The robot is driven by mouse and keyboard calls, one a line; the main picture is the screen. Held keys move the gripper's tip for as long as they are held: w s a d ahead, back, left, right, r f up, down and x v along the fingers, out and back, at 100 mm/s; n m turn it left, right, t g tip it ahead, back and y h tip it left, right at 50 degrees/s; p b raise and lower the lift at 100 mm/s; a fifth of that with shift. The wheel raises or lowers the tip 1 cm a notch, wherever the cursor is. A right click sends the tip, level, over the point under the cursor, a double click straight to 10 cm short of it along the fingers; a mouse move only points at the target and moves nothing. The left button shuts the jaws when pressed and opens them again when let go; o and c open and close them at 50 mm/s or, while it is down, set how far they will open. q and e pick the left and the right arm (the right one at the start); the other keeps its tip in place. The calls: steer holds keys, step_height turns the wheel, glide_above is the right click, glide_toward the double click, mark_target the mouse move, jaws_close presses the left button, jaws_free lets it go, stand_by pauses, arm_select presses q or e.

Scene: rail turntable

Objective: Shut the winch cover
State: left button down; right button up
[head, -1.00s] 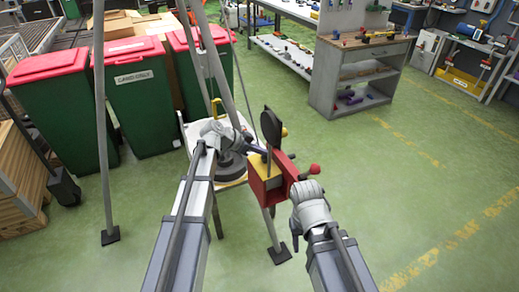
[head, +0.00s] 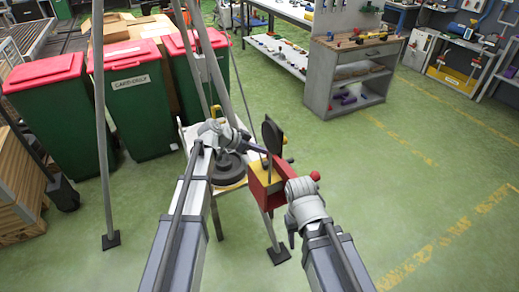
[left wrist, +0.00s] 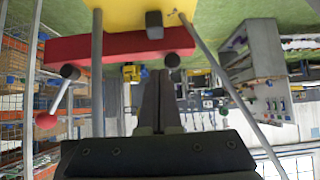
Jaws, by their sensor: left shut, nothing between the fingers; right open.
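The winch is a red box (head: 258,188) on a stand in the middle of the head view. Its dark round cover (head: 272,136) stands up, open, above the box. My left gripper (head: 264,150) is shut and empty, with its tips close to the cover; whether they touch it I cannot tell. In the left wrist view its dark fingers (left wrist: 158,95) are together, below the red body (left wrist: 120,45). My right gripper (head: 291,241) is at the near right of the winch, open and pointing down, and hides part of it. A red knob (head: 315,176) sticks out at the right.
Tripod legs (head: 101,130) stand around the winch. A pale platform with a grey round part (head: 229,168) lies left of it. Green bins with red lids (head: 135,100) stand at the back left, a workbench (head: 355,70) at the back right. The floor at right is clear.

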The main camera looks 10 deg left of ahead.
arm_select(q)
steer(key=p+v, duration=0.4)
steer(key=v, duration=0.4)
steer(key=shift+r+p, duration=0.3)
steer(key=shift+p, duration=0.05)
steer(key=shift+s, duration=0.2)
steer(key=s+d+f+n+g+y, duration=0.2)
steer(key=s+d+f+g+y, duration=0.3)
steer(key=s+d, duration=0.55)
steer(key=s+f+n+y, duration=0.1)
steer(key=s+n+y, duration=0.1)
steer(key=s, duration=0.5)
steer(key=s+a+f+n+g+y, duration=0.1)
steer(key=s+n+y, duration=0.1)
steer(key=s, duration=0.6)
steer(key=shift+a+f+n+y, duration=0.3)
steer(key=shift+a+f+n, duration=0.1)
steer(key=shift+n, duration=0.3)
